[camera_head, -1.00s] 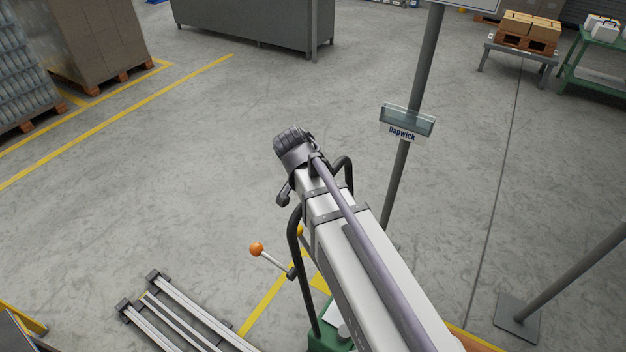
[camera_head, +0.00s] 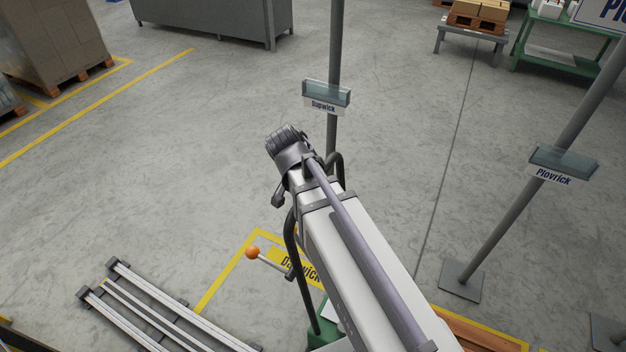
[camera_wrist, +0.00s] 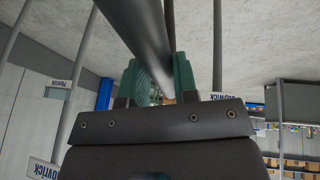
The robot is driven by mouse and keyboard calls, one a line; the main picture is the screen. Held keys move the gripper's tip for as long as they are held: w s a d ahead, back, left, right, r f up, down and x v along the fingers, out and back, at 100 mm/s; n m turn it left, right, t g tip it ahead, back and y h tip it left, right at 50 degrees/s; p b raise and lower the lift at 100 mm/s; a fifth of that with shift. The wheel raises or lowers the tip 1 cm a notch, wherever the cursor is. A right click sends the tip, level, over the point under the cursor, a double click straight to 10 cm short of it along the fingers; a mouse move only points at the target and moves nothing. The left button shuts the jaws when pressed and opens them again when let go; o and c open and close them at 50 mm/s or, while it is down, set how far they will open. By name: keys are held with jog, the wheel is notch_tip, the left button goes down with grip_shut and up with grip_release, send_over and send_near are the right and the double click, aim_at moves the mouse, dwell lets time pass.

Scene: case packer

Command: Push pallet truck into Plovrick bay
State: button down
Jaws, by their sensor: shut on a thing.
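The pallet truck shows in the head view as a green body (camera_head: 322,338), a black looped handle (camera_head: 288,240) and a lever with an orange knob (camera_head: 252,252). My arm hides much of it. My gripper (camera_wrist: 162,80) shows in the wrist view, its green fingers shut around the dark handle bar. In the head view the fingers are hidden behind my arm. The Plovrick sign (camera_head: 553,176) is on a grey post at the right, apart from the truck. Its bay floor is not clearly visible.
The Dapwick sign (camera_head: 323,105) is on another post just beyond my arm. Yellow Dapwick floor marking (camera_head: 285,262) lies beside the truck. Metal rails (camera_head: 160,310) lie at lower left. The post's base plate (camera_head: 460,281) stands at right. Open floor lies beyond.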

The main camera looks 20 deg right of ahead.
jog(key=shift+w, duration=0.1)
jog(key=c, duration=0.9)
grip_release()
jog(key=p+v, duration=0.9)
jog(key=v, duration=0.1)
jog(key=shift+a+r+p, duration=0.15)
jog(key=shift+r+p, duration=0.2)
